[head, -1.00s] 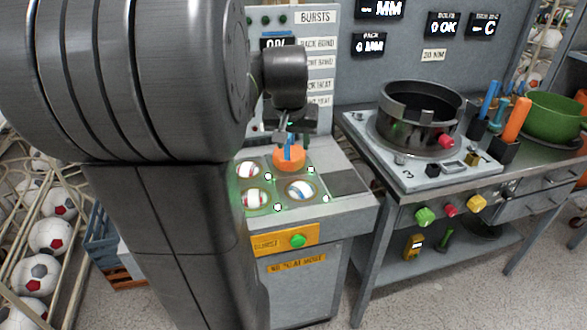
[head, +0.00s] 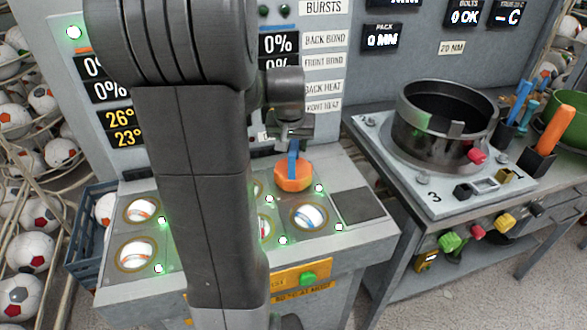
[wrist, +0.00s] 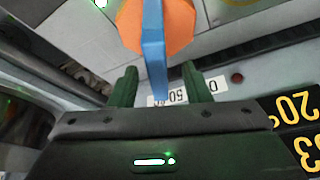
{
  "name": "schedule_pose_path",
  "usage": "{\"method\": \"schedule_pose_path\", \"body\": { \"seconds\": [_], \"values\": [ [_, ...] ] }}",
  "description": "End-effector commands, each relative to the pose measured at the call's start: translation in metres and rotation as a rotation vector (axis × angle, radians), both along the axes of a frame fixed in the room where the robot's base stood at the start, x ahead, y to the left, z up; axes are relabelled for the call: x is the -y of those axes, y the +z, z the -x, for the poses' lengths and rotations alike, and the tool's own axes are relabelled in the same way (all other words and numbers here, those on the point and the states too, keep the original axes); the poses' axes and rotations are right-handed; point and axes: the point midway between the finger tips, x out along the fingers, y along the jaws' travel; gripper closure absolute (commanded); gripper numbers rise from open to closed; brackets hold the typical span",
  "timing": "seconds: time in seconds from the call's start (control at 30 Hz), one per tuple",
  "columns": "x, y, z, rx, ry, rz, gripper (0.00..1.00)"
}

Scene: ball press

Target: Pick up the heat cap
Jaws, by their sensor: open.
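The heat cap (head: 294,176) is an orange, faceted disc with an upright blue handle (head: 293,155). It sits on the press bench at the back right of the ball wells. My gripper (head: 292,138) is right above it, at the top of the handle. In the wrist view, the green fingers of my gripper (wrist: 158,88) are apart, with the blue handle (wrist: 153,45) between them and a gap on each side. The orange cap (wrist: 185,25) lies beyond the fingertips. The handle's top end shows close to the palm.
Balls show in wells, such as the front right well (head: 308,215). A dark square pad (head: 361,205) lies right of them. A panel with readouts (head: 112,92) stands behind. A round dark press pot (head: 440,125) stands on the right table. My arm hides the bench's middle.

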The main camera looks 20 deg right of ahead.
Motion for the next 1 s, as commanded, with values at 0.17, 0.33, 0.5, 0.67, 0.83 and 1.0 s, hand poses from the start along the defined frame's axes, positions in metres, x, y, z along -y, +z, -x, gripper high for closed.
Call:
{"method": "schedule_pose_path", "body": {
  "seconds": [0.17,0.33,0.5,0.67,0.83,1.0],
  "values": [
    [0.006,-0.026,-0.006,-0.004,-0.001,-0.003,0.56],
    [0.008,-0.04,-0.012,-0.003,0.0,-0.001,0.56],
    [0.009,-0.042,-0.013,-0.001,0.0,0.0,0.56],
    [0.009,-0.042,-0.013,-0.001,0.0,0.0,0.68],
    [0.009,-0.042,-0.013,-0.001,0.0,0.0,1.0],
    [0.009,-0.041,-0.013,-0.001,0.0,0.0,1.0]
  ]
}}
